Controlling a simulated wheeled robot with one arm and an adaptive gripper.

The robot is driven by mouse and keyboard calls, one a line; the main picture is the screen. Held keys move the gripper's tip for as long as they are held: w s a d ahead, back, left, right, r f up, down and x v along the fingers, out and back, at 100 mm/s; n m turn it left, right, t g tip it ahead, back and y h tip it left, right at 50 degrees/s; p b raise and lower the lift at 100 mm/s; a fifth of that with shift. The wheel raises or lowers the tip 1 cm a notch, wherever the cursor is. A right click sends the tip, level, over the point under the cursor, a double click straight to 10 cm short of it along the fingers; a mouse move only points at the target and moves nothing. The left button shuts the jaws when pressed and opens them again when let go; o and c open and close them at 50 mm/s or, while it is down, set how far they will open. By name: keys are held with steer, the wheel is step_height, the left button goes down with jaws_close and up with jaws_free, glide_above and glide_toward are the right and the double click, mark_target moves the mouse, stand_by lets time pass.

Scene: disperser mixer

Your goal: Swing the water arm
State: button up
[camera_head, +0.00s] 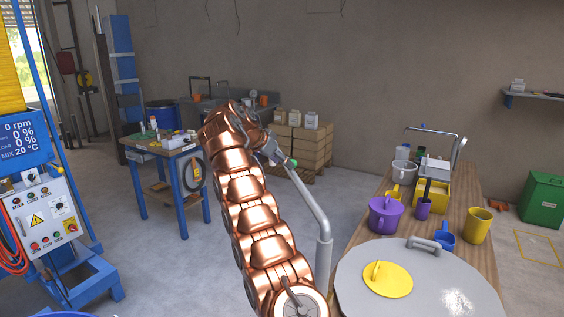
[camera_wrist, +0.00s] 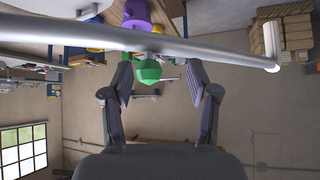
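The water arm (camera_head: 308,190) is a grey pipe that rises from an upright post and bends up and left toward my gripper. In the wrist view, the water arm (camera_wrist: 215,53) crosses the upper part of the picture. A green knob (camera_wrist: 150,70) hangs from it and also shows in the head view (camera_head: 293,162). My gripper (camera_wrist: 160,75) is open, its two fingers apart on either side of the knob, which is nearer the left finger. I cannot tell whether a finger touches the pipe. In the head view my gripper (camera_head: 272,152) is small and partly hidden.
A round grey lid (camera_head: 415,285) with a yellow cover (camera_head: 388,279) is at the front right. Behind it a wooden bench (camera_head: 465,185) holds a purple pot (camera_head: 384,215) and yellow and blue mugs. Open floor lies between.

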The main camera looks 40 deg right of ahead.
steer(key=p+v, duration=0.4)
steer(key=v, duration=0.4)
steer(key=shift+w+a+r, duration=0.15)
steer(key=shift+w+r, duration=0.05)
steer(key=shift+w, duration=0.2)
stand_by(0.4)
steer(key=shift+c, duration=0.3)
